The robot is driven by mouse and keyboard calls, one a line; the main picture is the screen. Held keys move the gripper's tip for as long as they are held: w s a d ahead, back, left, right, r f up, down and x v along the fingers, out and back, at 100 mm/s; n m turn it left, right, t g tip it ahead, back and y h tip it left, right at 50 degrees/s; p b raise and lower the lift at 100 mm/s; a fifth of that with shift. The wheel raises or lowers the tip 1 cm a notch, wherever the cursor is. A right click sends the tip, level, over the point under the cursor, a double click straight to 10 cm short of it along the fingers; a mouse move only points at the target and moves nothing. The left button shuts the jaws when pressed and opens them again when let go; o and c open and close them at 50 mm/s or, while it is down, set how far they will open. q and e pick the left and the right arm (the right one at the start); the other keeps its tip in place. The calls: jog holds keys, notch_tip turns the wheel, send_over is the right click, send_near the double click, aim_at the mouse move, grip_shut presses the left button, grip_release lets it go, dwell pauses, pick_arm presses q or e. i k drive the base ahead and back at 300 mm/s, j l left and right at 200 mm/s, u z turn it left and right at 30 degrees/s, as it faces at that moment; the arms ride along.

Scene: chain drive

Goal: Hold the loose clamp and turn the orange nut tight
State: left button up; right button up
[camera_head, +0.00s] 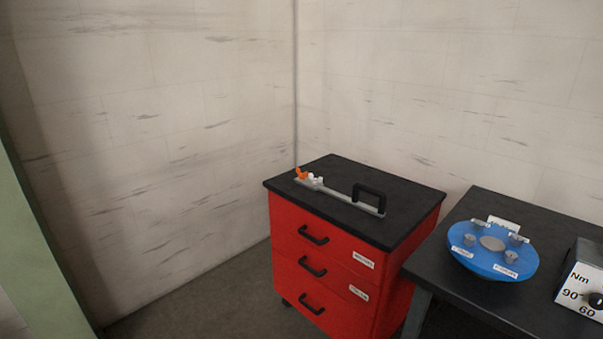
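A light grey bar-shaped clamp (340,197) lies on the black top of a red drawer cabinet. It has a black handle (369,193) standing up near its right end. A small orange part, which looks like the orange nut (301,174), sits at the clamp's left end beside small white pieces (315,181). These are too small to tell how the nut sits on the clamp. Neither of my grippers is in view.
The red cabinet (318,238) stands in the room's corner with its drawers shut. A black table (459,294) to its right bears a blue round plate (493,267) with grey knobs and a grey box (583,283) marked "Nm". A green panel (38,245) edges the left. Floor is clear left of the cabinet.

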aim_at(302, 175)
jog(key=i+j+z, duration=0.45)
jog(key=i, duration=0.15)
jog(key=i+j+z, duration=0.5)
jog(key=i+j, duration=0.05)
jog(key=i, duration=0.05)
